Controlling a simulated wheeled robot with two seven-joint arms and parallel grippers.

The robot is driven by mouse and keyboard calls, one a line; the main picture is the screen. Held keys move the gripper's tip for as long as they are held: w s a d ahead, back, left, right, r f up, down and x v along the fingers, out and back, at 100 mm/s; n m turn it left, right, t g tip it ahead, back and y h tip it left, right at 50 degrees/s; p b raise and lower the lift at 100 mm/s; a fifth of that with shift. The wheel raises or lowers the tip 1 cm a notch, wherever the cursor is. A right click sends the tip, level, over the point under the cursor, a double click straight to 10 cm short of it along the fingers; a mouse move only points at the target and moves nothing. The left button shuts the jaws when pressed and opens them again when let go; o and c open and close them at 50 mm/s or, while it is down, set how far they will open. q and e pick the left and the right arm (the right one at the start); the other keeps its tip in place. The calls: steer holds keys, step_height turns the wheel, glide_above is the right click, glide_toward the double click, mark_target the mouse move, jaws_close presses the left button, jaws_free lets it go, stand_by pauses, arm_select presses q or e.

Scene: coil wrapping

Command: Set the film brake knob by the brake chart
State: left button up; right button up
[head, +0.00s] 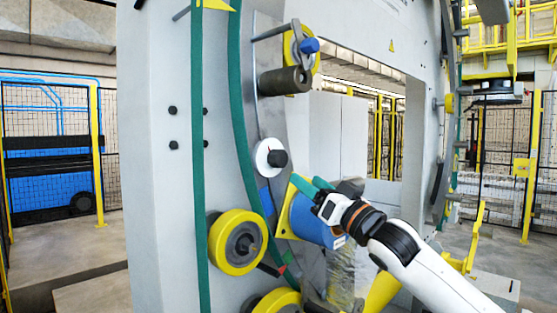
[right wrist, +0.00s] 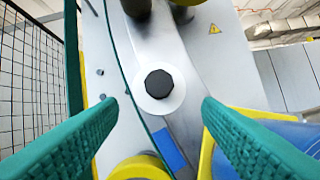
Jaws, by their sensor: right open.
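The black brake knob (head: 279,158) sits on a round white dial on the grey machine's curved plate. In the right wrist view the knob (right wrist: 160,84) is near the middle, facing the camera, with the white disc around it. My right gripper (head: 308,184) is open, to the lower right of the knob in the head view. In the right wrist view its two green fingers stand apart below the knob, left and right, with nothing between them. Marks on the dial are too small to read. I cannot make out a brake chart. My left gripper is not in view.
A blue film roll (head: 318,224) with a yellow flange is close to my right gripper. A yellow-rimmed roller (head: 237,242) sits lower left. A dark cylinder (head: 284,81) juts out above the knob. A green band (head: 238,95) runs beside the plate.

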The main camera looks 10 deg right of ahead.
mark_target(282, 162)
steer(key=p+x, duration=0.3)
steer(key=x, duration=0.6)
steer(key=shift+a+r, duration=0.1)
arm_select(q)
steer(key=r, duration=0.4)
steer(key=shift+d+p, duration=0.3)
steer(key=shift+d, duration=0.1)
arm_select(e)
steer(key=shift+w+a, duration=0.15)
steer(key=shift+w, duration=0.15)
steer(key=c, duration=1)
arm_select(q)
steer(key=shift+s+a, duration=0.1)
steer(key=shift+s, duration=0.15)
